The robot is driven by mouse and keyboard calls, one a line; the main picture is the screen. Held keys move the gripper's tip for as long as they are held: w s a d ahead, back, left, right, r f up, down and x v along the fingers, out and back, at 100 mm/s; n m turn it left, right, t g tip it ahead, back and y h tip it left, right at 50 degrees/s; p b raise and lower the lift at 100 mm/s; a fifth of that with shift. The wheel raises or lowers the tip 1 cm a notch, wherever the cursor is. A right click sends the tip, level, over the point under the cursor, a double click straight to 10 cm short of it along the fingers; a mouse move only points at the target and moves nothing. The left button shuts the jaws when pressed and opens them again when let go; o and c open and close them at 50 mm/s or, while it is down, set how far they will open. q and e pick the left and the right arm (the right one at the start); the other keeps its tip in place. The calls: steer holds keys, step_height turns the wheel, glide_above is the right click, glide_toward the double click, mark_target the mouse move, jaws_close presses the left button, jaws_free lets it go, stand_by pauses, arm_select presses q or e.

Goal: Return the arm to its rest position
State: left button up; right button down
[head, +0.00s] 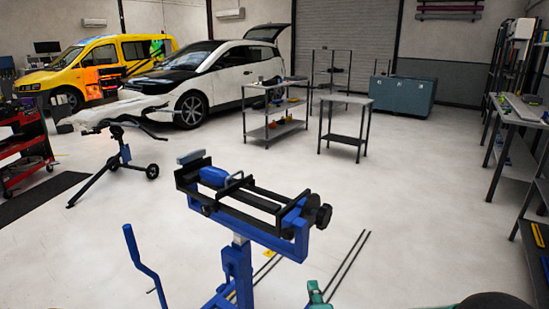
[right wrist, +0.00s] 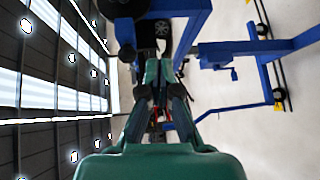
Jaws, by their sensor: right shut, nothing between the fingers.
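My right gripper (head: 316,294) shows as a small green tip at the bottom of the head view, just below and right of the blue stand. In the right wrist view its two green fingers (right wrist: 159,72) are together and hold nothing. The blue stand (head: 236,264) with a black clamp top (head: 246,198) stands upright close in front of me. Blue frame parts (right wrist: 250,48) fill the upper right of the right wrist view, beyond the fingers. I cannot tell the gap between gripper and stand. My left gripper is not in view.
A grey table (head: 345,101) and a shelf cart (head: 272,112) stand farther back. Shelving (head: 515,110) lines the right. Floor right of the blue stand is mostly clear.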

steer(key=s+d+f+m+g+p, duration=0.2)
steer(key=s+d+f+m+g, duration=0.3)
steer(key=f, duration=0.5)
steer(key=s+d+f+m+g+p, duration=0.2)
steer(key=s+d+f+g, duration=0.15)
steer(key=s+f, duration=0.5)
arm_select(q)
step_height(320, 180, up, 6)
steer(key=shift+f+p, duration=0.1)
steer(key=shift+p, duration=0.2)
arm_select(e)
steer(key=s+a+f+m+g+y, duration=0.1)
steer(key=s+a+f+m+g, duration=0.1)
steer(key=s+m, duration=0.5)
steer(key=s+a+f+m+g+y, duration=0.2)
steer(key=s+m+g, duration=0.3)
steer(key=s, duration=0.4)
steer(key=shift+a+f+m, duration=0.7)
steer(key=shift+a+m, duration=0.1)
steer(key=shift+m, duration=0.1)
steer(key=shift+w+g, duration=0.1)
steer(key=shift+g, duration=0.15)
